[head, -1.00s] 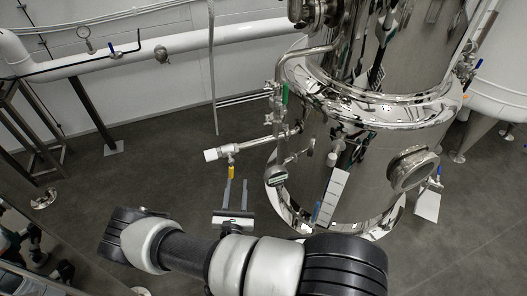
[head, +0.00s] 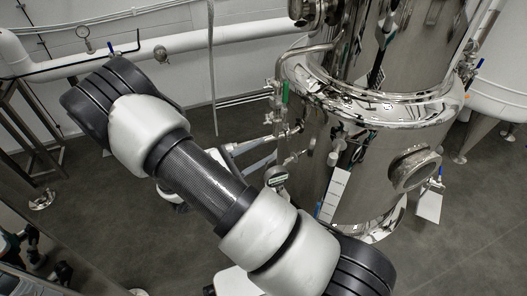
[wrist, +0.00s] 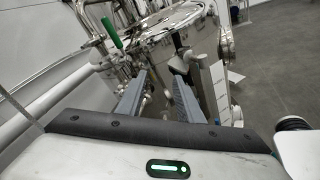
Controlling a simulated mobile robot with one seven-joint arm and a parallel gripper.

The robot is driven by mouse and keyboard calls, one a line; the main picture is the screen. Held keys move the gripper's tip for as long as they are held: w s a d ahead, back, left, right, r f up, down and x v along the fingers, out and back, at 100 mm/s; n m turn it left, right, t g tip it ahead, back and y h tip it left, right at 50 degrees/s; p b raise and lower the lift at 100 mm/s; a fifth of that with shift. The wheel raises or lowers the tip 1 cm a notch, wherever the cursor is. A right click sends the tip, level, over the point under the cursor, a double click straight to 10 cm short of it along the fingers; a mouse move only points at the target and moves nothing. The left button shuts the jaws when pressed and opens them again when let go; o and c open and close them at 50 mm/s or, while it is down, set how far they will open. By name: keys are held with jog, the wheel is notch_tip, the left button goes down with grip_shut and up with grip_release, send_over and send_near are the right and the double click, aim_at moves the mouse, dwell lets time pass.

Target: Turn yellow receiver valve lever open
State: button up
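The yellow receiver valve lever is not visible in either view now; my arm covers the part of the head view where it showed earlier. The steel receiver tank (head: 330,150) stands right of my arm, and its side pipe is partly hidden. My gripper (head: 270,148) is beside the tank's left side, with its fingers pointing toward the tank fittings. In the wrist view, the two grey fingers of my gripper (wrist: 160,80) are apart, with nothing visibly held between them. The tank (wrist: 165,45) shows beyond them.
A green handle (head: 285,92) is on the vertical pipe at the tank's left; it also shows in the wrist view (wrist: 112,32). A white pipe (head: 210,38) runs along the wall. Floor is open at the lower right.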

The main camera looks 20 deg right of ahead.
jog(key=shift+s+d+r+m+g, duration=0.4)
jog(key=shift+s+r+m+g, duration=0.15)
jog(key=shift+r+m+g, duration=0.2)
jog(key=shift+w+a+f+n, duration=0.15)
jog(key=shift+f+n, duration=0.15)
jog(key=shift+n, duration=0.15)
jog(key=c, duration=0.6)
jog(key=w+a+f+n+t, duration=0.1)
jog(key=f+n+t, duration=0.1)
jog(key=f+n, duration=0.2)
jog(key=w+a+f+n+t+y+p, duration=0.1)
jog(key=a+f+n+t, duration=0.1)
jog(key=f+n, duration=0.2)
jog(key=w+a+f+n+t+y, duration=0.1)
jog(key=f+n, duration=0.3)
jog(key=n, duration=0.4)
jog(key=shift+a+t, duration=0.7)
jog(key=shift+t, duration=0.05)
grip_shut()
notch_tip(320, 180, down, 12)
jog(key=s+a+n+t+y+p, duration=0.15)
jog(key=n+t+y, duration=0.3)
jog(key=n, duration=1.05)
jog(key=w+b, duration=0.1)
jog(key=w, duration=0.8)
jog(key=shift+w+d+n+y+b, duration=0.15)
jog(key=shift+w+n+y+b, duration=0.15)
jog(key=shift+w+n+y, duration=0.1)
